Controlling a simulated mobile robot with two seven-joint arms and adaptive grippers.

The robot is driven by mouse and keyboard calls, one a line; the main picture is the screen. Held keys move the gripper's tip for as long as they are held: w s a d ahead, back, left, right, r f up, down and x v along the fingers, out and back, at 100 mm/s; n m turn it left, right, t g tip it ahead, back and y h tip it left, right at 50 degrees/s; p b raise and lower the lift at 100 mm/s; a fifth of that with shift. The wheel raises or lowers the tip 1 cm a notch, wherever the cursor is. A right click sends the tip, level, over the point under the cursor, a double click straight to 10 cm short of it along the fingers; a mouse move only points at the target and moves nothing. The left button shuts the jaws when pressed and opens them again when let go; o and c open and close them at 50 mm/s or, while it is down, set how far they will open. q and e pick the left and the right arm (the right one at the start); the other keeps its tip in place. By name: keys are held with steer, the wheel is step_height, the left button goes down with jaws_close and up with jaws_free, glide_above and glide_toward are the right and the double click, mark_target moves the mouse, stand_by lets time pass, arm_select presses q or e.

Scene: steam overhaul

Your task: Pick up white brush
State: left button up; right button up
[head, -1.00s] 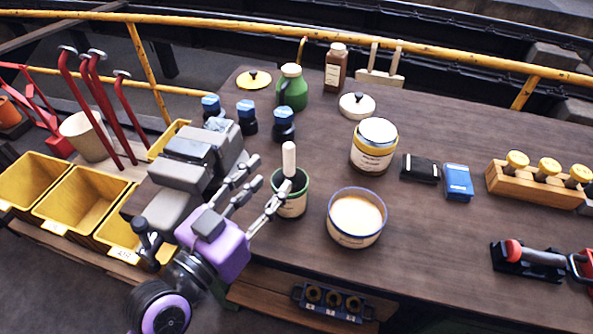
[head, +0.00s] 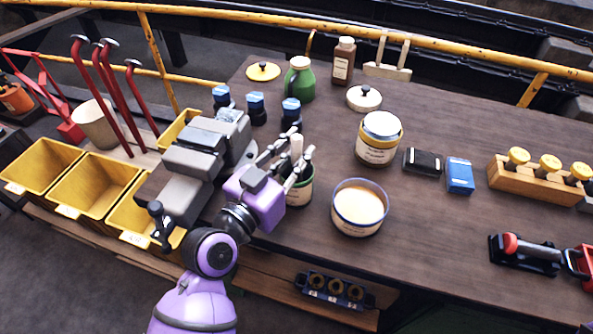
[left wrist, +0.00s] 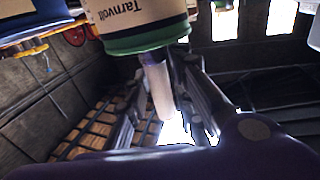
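The white brush (head: 297,143) stands handle up in a green-rimmed tin (head: 302,191) near the table's front edge. In the left wrist view its pale handle (left wrist: 158,88) shows upside down below the tin (left wrist: 140,22); the bristles are hidden inside the tin. My left gripper (head: 291,156) is at the handle, with its fingers on either side of it. The fingers are spread, and a gap shows between the handle and at least one finger in the left wrist view. My right gripper is not in view.
An open tin of cream contents (head: 346,219) stands just right of the brush tin. Blue-capped bottles (head: 256,110) and a green bottle (head: 300,82) stand behind. A closed tin (head: 378,152) is further back right. Yellow bins (head: 95,190) lie left.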

arm_select(q)
jaws_close()
step_height(320, 180, up, 10)
steer(key=shift+f+p, duration=0.25)
steer(key=shift+p, duration=0.6)
steer(key=shift+r, duration=0.3)
